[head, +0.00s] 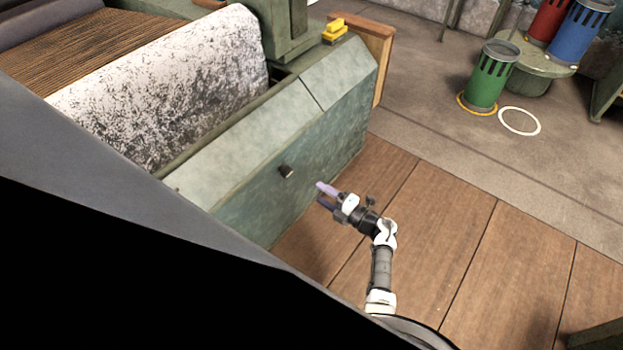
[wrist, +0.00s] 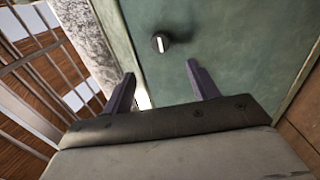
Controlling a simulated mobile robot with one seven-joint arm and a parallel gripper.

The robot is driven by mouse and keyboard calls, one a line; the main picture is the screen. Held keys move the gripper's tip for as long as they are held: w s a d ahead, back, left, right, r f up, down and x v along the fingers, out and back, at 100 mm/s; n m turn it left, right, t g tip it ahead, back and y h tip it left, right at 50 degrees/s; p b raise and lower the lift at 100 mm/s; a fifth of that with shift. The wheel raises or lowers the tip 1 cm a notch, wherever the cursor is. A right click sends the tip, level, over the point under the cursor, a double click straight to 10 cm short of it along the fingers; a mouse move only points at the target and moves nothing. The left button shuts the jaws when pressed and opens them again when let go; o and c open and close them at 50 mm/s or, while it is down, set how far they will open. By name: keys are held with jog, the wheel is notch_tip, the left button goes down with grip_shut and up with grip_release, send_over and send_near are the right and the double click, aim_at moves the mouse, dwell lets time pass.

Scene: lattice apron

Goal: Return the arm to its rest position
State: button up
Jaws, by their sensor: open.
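My gripper (head: 323,194) is in the middle of the head view, at the end of my white and dark arm. It is open, with nothing seen between its fingers. It points at the green side panel (head: 322,178) of a large machine. In the wrist view the two purple-grey fingers (wrist: 160,90) stand apart. A small dark knob (head: 286,171) with a light mark sits on the panel, left of my gripper and apart from it. It also shows in the wrist view beyond the fingers (wrist: 160,43).
The machine has a speckled white roller (head: 165,85) and a yellow block (head: 335,31) on top. Green (head: 492,77), red (head: 550,18) and blue (head: 582,32) slotted cans stand at the back right, near a white ring (head: 519,121). The wooden floor (head: 470,250) right of my arm is clear.

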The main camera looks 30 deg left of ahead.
jog(key=shift+d+f, duration=0.1)
jog(key=shift+d, duration=0.55)
